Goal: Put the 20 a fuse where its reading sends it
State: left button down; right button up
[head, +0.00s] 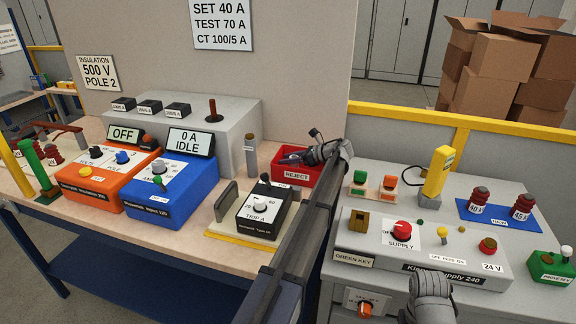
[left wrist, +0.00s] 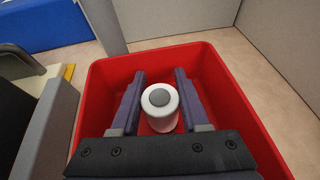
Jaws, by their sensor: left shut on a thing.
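My left gripper (head: 292,159) is inside the red reject bin (head: 310,176), pointing down. In the left wrist view its two purple-grey fingers (left wrist: 160,100) stand on either side of a white cylindrical fuse (left wrist: 159,112) with a grey round end, and are shut on it. The fuse is upright within the walls of the red bin (left wrist: 93,92). No rating can be read on it. In the head view the fuse is hidden by the gripper and bin wall.
The orange insulation tester (head: 95,185), blue injection unit (head: 160,200) and black trip box (head: 262,212) stand left of the bin.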

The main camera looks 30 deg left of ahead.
pick_arm(q)
jog(key=shift+f, duration=0.15)
jog(key=shift+c, duration=2)
grip_release()
jog(key=shift+r, duration=0.25)
jog(key=p+v, duration=0.4)
jog(key=v, duration=0.6)
jog(key=shift+d+r, duration=0.15)
jog(key=shift+p+v, duration=0.4)
jog(key=shift+v, duration=0.4)
jog(key=shift+d, duration=0.1)
